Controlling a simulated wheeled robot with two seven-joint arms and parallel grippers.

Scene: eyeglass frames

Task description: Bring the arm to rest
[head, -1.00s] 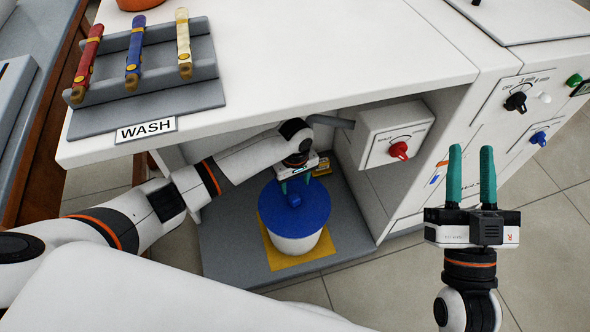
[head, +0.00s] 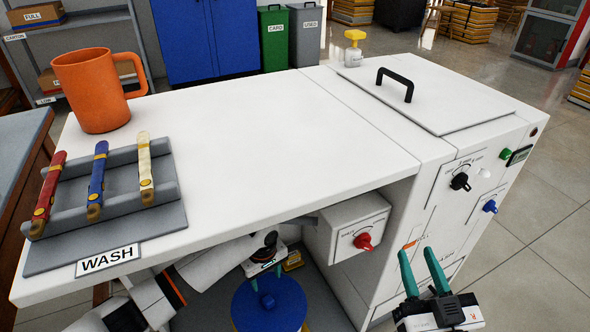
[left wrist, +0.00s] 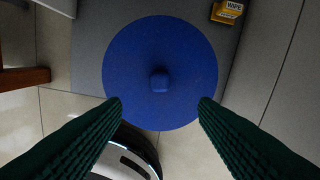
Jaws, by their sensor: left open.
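My left gripper (head: 267,277) is under the white counter, above a round blue lid (head: 285,303) with a small blue knob (head: 267,301). In the left wrist view the lid (left wrist: 130,55) lies beyond the fingertips (left wrist: 160,105), which are spread wide with nothing between them. The knob (left wrist: 160,82) stands at the lid's middle, clear of both fingers. My left arm reaches in beneath the counter edge, which hides part of it. My right gripper (head: 418,251) is at the lower right, in front of the cabinet, its two teal fingers apart and empty.
The counter (head: 270,130) overhangs my left arm. A box with a red knob (head: 364,241) stands right of my left gripper. On the counter are an orange mug (head: 92,95) and a grey rack (head: 125,205) with red, blue and cream pieces. Floor is open at right.

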